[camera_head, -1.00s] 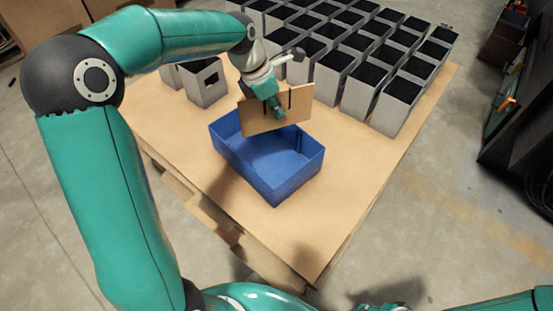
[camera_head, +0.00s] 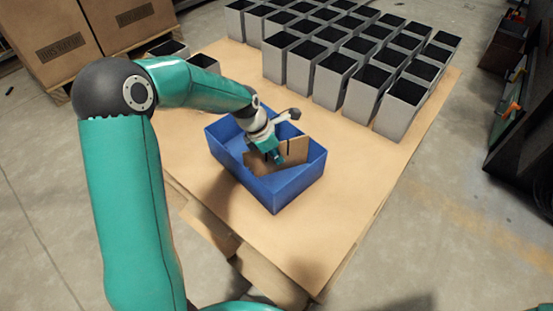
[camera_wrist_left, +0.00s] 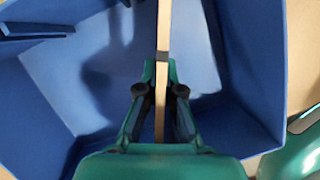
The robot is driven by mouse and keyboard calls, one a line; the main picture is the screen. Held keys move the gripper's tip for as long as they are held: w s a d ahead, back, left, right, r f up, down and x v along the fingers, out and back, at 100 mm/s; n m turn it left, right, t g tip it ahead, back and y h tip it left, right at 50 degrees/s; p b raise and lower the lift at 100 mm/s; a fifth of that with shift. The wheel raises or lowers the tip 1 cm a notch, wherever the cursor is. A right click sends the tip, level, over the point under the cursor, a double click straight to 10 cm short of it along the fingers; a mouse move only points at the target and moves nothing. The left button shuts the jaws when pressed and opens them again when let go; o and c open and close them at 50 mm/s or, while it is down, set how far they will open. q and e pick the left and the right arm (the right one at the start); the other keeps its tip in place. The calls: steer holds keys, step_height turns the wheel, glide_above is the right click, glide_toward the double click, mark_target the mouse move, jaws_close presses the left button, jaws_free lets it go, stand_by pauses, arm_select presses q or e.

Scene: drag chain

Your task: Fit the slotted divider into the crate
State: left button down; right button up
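The slotted divider (camera_head: 297,150) is a thin tan board with dark slots. It stands upright within the blue crate (camera_head: 285,197), its top edge still showing near rim height. My left gripper (camera_head: 277,156) is shut on its upper edge. In the left wrist view the divider (camera_wrist_left: 164,25) shows edge-on as a narrow strip between the fingers (camera_wrist_left: 161,75), with the blue crate (camera_wrist_left: 262,60) on both sides. Whether the divider's lower edge touches the crate floor is hidden. My right gripper is not in view.
The crate stands on a tan table (camera_head: 330,225). Rows of grey open-topped bins (camera_head: 402,115) fill the back right of the table. More grey bins (camera_head: 205,62) stand behind my left arm. The table's front and right parts are clear.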

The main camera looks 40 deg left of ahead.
arm_select(q)
steer(key=shift+f, duration=0.25)
steer(key=c, duration=1.8)
jaws_free()
steer(key=shift+f, duration=0.1)
steer(key=o, duration=0.5)
